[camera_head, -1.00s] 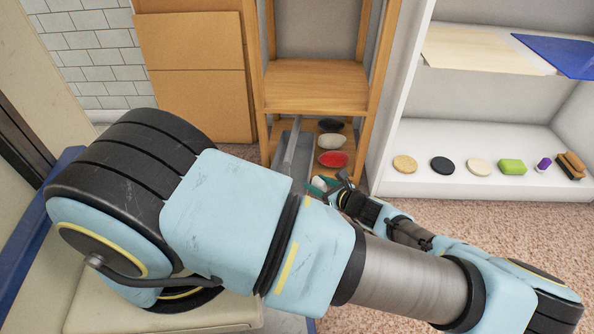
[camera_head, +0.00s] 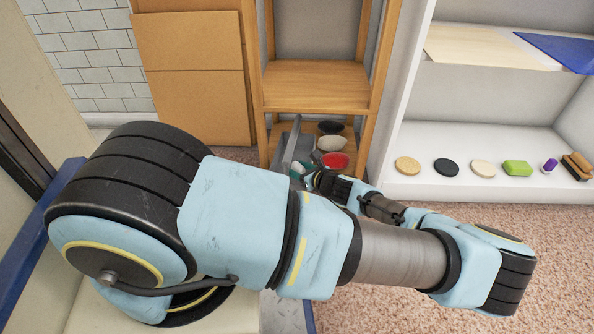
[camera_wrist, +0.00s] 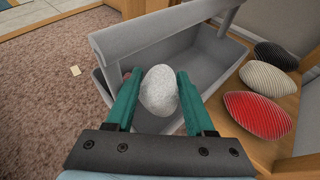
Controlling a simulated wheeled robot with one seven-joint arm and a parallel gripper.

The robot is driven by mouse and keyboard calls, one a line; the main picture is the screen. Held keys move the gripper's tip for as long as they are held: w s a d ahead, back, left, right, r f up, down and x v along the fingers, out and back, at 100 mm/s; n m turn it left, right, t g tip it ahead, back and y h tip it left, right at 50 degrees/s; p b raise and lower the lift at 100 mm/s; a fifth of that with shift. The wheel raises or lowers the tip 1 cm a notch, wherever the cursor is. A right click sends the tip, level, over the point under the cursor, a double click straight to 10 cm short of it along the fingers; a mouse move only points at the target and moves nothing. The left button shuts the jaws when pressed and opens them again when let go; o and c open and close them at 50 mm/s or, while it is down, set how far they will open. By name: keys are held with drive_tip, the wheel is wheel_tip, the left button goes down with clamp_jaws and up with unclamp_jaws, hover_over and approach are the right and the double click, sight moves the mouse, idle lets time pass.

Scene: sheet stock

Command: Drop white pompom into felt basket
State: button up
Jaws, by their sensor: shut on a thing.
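The white pompom (camera_wrist: 159,90) is a speckled, egg-shaped ball held between the teal fingers of my gripper (camera_wrist: 160,98) in the wrist view. My gripper is shut on it. Behind and below it in that view is the grey felt basket (camera_wrist: 222,68), an open rectangular box with a bar handle (camera_wrist: 160,27) across its top. The pompom appears over the basket's near part; its height above the basket is hard to tell. In the head view my gripper (camera_head: 303,173) is small, beside the partly hidden basket (camera_head: 289,147).
Red (camera_wrist: 257,115), grey striped (camera_wrist: 268,80) and black (camera_wrist: 276,55) cushion-like things lie on the wooden shelf unit (camera_head: 316,85), right of the basket. A white shelf (camera_head: 450,185) at right holds several small items. Carpet (camera_wrist: 50,90) lies left of the basket.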

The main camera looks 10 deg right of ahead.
drive_tip(key=shift+f, duration=0.6)
drive_tip(key=o, duration=1)
drive_tip(key=shift+r, duration=0.1)
